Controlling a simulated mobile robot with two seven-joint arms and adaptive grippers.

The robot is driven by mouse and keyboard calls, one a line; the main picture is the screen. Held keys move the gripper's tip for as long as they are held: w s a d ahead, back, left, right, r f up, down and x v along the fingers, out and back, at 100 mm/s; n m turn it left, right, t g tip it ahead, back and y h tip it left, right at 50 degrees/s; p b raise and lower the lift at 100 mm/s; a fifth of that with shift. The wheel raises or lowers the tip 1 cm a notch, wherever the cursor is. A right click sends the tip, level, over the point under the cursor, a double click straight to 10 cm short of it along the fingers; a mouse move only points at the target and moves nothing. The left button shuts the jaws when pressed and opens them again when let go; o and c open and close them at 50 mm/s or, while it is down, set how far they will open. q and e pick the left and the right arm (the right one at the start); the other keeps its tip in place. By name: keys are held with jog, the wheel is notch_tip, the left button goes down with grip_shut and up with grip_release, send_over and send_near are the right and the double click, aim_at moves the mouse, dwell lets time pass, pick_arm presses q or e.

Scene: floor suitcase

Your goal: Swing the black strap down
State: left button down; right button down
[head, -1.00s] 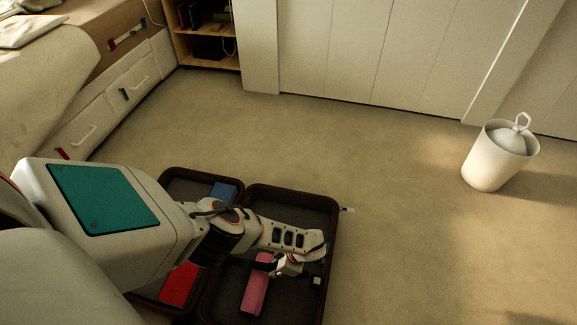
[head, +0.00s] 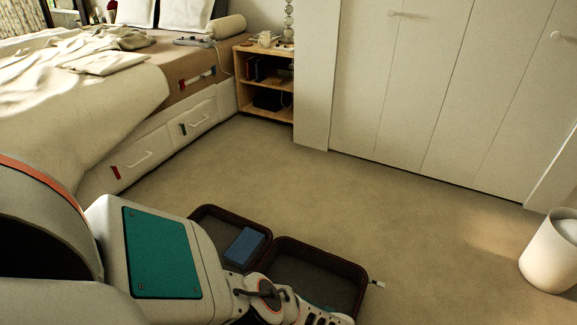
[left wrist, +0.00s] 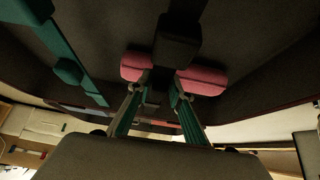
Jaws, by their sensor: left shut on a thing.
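The open dark suitcase (head: 364,280) lies on the floor in the head view. In the left wrist view the black strap (left wrist: 178,48), with a blocky black part, crosses in front of a pink item (left wrist: 203,80). My left gripper (left wrist: 160,88) shows its two teal-lined fingers close to the strap's blocky end. It is shut on the strap; the exact contact is dark and hard to see. In the head view my left arm reaches over the suitcase and its gripper is below the frame. My right gripper is not in view.
A blue item (head: 244,246) lies in the suitcase's left half. A teal band (left wrist: 65,50) runs along the left of the wrist view. A white bin (head: 550,255) stands at right, and a bed (head: 80,95) at left. The carpet (head: 430,240) between is clear.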

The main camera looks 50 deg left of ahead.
pick_arm(q)
jog(key=shift+a+f, duration=0.1)
jog(key=shift+a, duration=0.05)
jog(key=c, duration=1.9)
grip_release()
jog(key=shift+f, duration=0.1)
jog(key=shift+v, duration=0.95)
jog(key=shift+w+d+r, duration=0.15)
jog(key=shift+d+r, duration=0.15)
jog(key=shift+r, duration=0.25)
jog(key=v, duration=0.9)
